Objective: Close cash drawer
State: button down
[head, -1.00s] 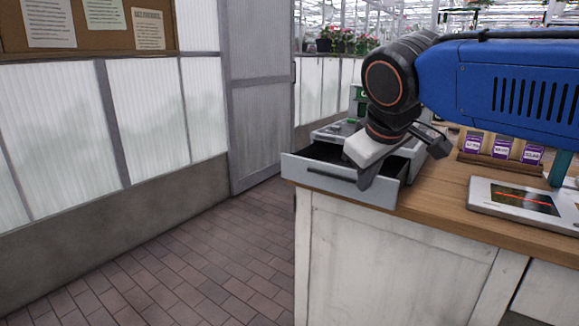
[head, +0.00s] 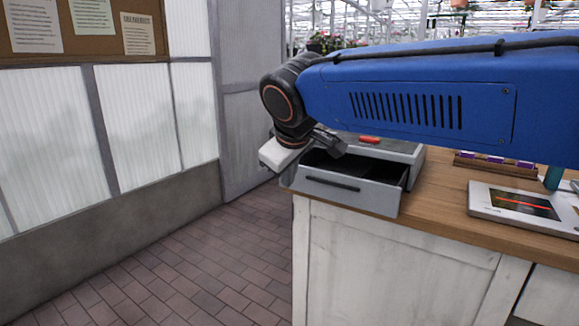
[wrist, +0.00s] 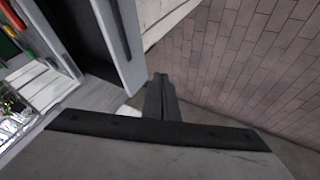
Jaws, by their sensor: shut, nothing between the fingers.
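The cash drawer (head: 375,197) sticks out, open, from the grey register (head: 395,148) at the counter's corner. Its grey front has a dark handle, and its dark inside shows. In the wrist view the drawer front (wrist: 122,65) is at upper middle, with the dark inside to its left. My gripper (head: 282,156) is by the drawer's left end in the head view; its fingertips are hard to make out there. In the wrist view my gripper (wrist: 160,88) shows its fingers shut and empty, just right of the drawer front. I cannot tell whether they touch it.
The wooden counter (head: 440,207) carries a flat device with a screen (head: 515,203) and a small rack (head: 495,164) at the right. My blue arm passes over the counter. Brick floor (head: 200,265) lies open to the left, up to the panelled wall (head: 140,125).

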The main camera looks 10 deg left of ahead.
aim_at(295, 187)
jog(key=shift+w+d+f, duration=0.15)
jog(key=shift+w+f, duration=0.25)
jog(key=shift+w, duration=0.55)
jog(key=shift+w+d+f, duration=0.15)
jog(key=shift+w+f, duration=0.25)
jog(key=shift+w, duration=0.5)
jog(key=shift+w+d+f, duration=0.15)
jog(key=shift+w+f, duration=0.25)
jog(key=shift+w, duration=0.55)
jog(key=w+d, duration=0.1)
jog(key=w, duration=0.3)
jog(key=w+d, duration=0.2)
jog(key=w, duration=0.3)
jog(key=w+d, duration=0.2)
jog(key=w, duration=0.2)
jog(key=shift+w, duration=0.2)
jog(key=shift+w+d+r, duration=0.1)
jog(key=shift+w+d, duration=0.1)
jog(key=shift+w, duration=0.45)
jog(key=shift+r, duration=0.1)
